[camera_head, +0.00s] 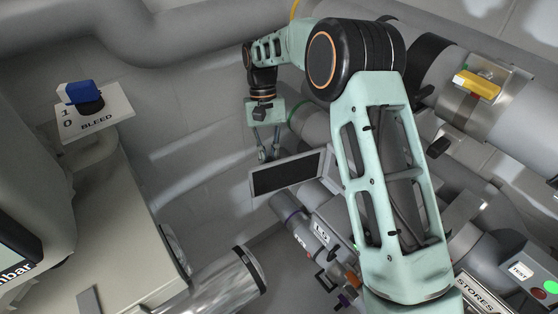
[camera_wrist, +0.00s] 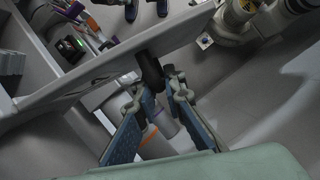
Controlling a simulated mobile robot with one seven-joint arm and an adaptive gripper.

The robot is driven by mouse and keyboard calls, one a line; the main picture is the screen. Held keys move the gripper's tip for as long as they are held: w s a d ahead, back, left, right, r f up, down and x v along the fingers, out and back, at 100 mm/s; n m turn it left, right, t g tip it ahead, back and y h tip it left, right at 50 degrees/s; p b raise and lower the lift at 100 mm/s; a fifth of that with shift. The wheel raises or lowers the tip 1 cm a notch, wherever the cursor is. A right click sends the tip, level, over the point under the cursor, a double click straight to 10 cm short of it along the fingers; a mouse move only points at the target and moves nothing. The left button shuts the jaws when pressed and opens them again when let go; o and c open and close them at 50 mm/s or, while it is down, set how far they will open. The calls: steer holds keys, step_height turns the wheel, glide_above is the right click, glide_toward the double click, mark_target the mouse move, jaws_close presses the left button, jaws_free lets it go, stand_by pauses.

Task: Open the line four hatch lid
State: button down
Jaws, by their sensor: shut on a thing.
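A hatch lid (camera_head: 290,174), a flat plate with a dark face and a pale rim, stands tilted in the middle of the head view. I cannot read a line number on it. In the wrist view the lid (camera_wrist: 112,72) is a pale slab seen along its edge, with a dark handle (camera_wrist: 150,68) sticking out toward me. My gripper (camera_head: 264,155) is at the lid's upper left edge. In the wrist view my gripper (camera_wrist: 167,80) has its fingertips at the handle and is shut on it. The fingertips partly hide the handle's end.
A blue valve handle (camera_head: 82,92) on a BLEED plate (camera_head: 95,118) is at left. A pipe with a yellow-handled latch (camera_head: 478,85) is at right. A STORES sign (camera_head: 480,292) and a TEST box (camera_head: 528,275) are at lower right. My arm hides much of the right side.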

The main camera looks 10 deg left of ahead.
steer(key=shift+w+a+m, duration=0.2)
steer(key=shift+w+m, duration=0.4)
steer(key=shift+w, duration=0.15)
steer(key=c, duration=2)
jaws_free()
steer(key=shift+s+d, duration=0.1)
